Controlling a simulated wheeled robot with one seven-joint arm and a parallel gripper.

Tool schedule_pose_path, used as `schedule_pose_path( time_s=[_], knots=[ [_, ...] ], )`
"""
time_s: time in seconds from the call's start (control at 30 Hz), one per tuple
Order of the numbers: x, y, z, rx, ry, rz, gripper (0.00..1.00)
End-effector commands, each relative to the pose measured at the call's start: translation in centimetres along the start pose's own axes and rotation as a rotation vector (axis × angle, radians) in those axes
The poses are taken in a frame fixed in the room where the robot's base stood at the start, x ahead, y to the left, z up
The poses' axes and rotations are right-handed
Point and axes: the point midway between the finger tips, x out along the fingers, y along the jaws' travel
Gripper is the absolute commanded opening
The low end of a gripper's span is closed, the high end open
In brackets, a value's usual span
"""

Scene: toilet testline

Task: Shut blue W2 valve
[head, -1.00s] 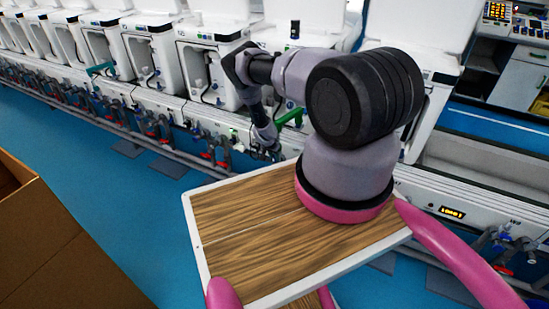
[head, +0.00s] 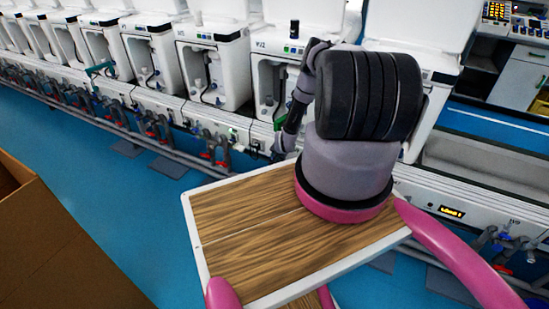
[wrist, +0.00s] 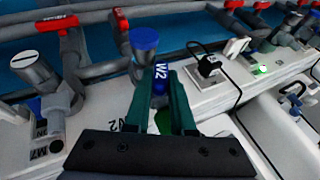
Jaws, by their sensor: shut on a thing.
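The blue W2 valve handle (wrist: 160,77), with white "W2" lettering, is in the wrist view between the dark green fingers of my gripper (wrist: 160,92). The fingers are shut on this handle. A round blue knob (wrist: 144,40) stands just beyond and left of it, on the grey pipework. In the head view my gripper (head: 283,148) is low at the front of the machine labelled W2 (head: 258,44). The handle is too small to make out there, and my arm hides part of the area.
Red-handled valves (wrist: 49,24) stand left of my gripper in the wrist view. A black plug (wrist: 208,66) with a cable sits at its right. A cardboard box (head: 55,250) is at the lower left in the head view, with blue floor (head: 150,190) between.

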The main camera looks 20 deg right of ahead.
Motion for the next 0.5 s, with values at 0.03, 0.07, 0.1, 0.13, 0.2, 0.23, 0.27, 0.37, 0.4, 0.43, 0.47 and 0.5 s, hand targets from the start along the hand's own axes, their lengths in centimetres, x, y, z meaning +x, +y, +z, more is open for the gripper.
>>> schedule_pose_path(
  time_s=[0.03,0.07,0.1,0.13,0.2,0.23,0.27,0.37,0.4,0.43,0.47,0.5],
  knots=[
    [0.01,0.32,-0.06,0.024,0.001,-0.033,0.0],
    [0.02,0.37,-0.02,0.035,0.0,-0.055,0.0],
    [0.02,0.36,-0.07,0.047,0.001,-0.086,0.0],
    [0.04,0.43,-0.03,0.057,0.001,-0.108,0.0],
    [0.06,0.52,-0.02,0.081,0.002,-0.164,0.0],
    [0.06,0.51,-0.05,0.092,0.002,-0.19,0.0],
    [0.08,0.59,0.01,0.103,0.002,-0.214,0.0],
    [0.14,0.67,0.01,0.138,0.003,-0.302,0.0],
    [0.15,0.67,0.0,0.152,0.003,-0.337,0.0],
    [0.18,0.73,0.03,0.162,0.004,-0.363,0.0],
    [0.19,0.68,0.0,0.171,0.004,-0.389,0.0],
    [0.22,0.72,0.09,0.184,0.002,-0.422,0.0]
  ],
)
